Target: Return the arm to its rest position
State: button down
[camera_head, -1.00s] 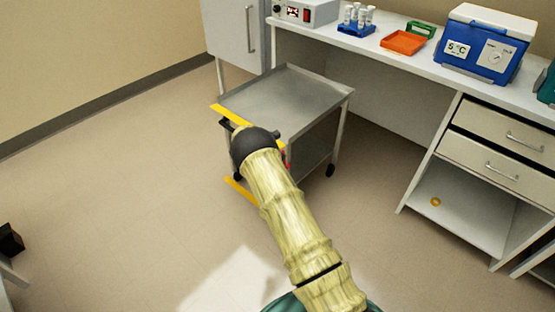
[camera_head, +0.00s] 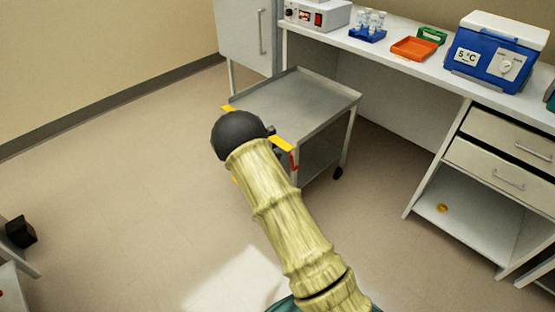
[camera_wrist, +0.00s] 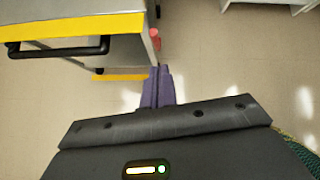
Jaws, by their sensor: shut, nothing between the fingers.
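My gripper (camera_wrist: 158,88) shows in the wrist view as purple fingers held together, with nothing between them. It points over bare floor beside the steel cart (camera_wrist: 75,50). In the head view my sleeved arm reaches up from the bottom, and its dark end covers the near left corner of the cart (camera_head: 300,98). The fingers are hidden in the head view. The cart's top is empty. Its edge has a yellow strip (camera_wrist: 70,27) and a black handle (camera_wrist: 60,50).
A white bench (camera_head: 400,55) holds a blue cooler (camera_head: 490,62), an orange tray (camera_head: 414,48), a blue tube rack (camera_head: 368,34) and a white instrument (camera_head: 318,15). Below it are drawers (camera_head: 500,165). A small yellow ring (camera_head: 442,208) lies on the lower shelf.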

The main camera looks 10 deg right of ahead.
jog(key=shift+w, duration=0.1)
dwell(0.3)
jog(key=s+r+m+g+y, duration=0.1)
jog(key=s+r+m+y, duration=0.1)
jog(key=s+r+m, duration=0.65)
jog(key=s+r+m+g+y, duration=0.1)
jog(key=s+r+m+y, duration=0.2)
jog(key=s+m, duration=0.95)
jog(key=s+r+m+g+y, duration=0.15)
jog(key=s+r+m, duration=0.4)
jog(key=s, duration=0.95)
notch_tip(320, 180, up, 21)
jog(key=p, duration=2.1)
jog(key=shift+w+d+f+m+t+y, duration=0.15)
jog(key=shift+w+m+t+y, duration=0.05)
jog(key=shift+m+t+y, duration=0.15)
jog(key=shift+f, duration=0.1)
jog(key=shift+w, duration=0.1)
